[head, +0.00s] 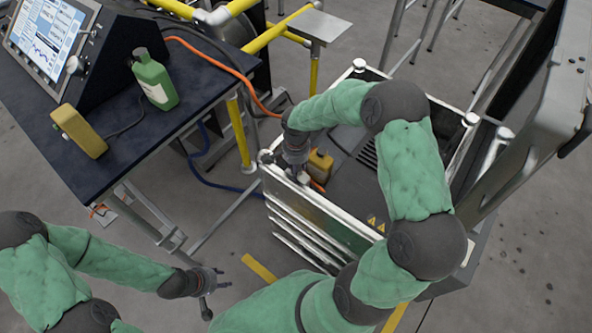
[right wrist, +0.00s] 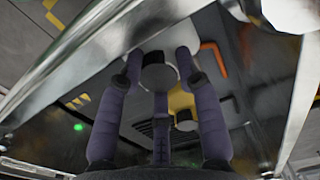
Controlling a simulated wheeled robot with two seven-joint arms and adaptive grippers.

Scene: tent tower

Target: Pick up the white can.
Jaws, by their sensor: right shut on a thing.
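The white can (head: 304,178) shows as a small pale patch under my right gripper (head: 295,160), near the left corner of the metal cart. In the right wrist view the fingers of my right gripper (right wrist: 160,90) are closed around the can, whose grey round cap (right wrist: 159,76) shows between them. Much of the can is hidden by the fingers, and I cannot tell whether it touches the cart floor. My left gripper (head: 210,290) is empty and open, low above the floor at the lower left, away from the can.
The cart (head: 322,228) has raised metal rims close around my right gripper. A yellow bottle (head: 320,165) stands beside the can and also shows in the right wrist view (right wrist: 181,103). A dark table (head: 130,140) at left holds a green bottle (head: 154,80), a yellow container (head: 78,131) and a monitor (head: 48,38).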

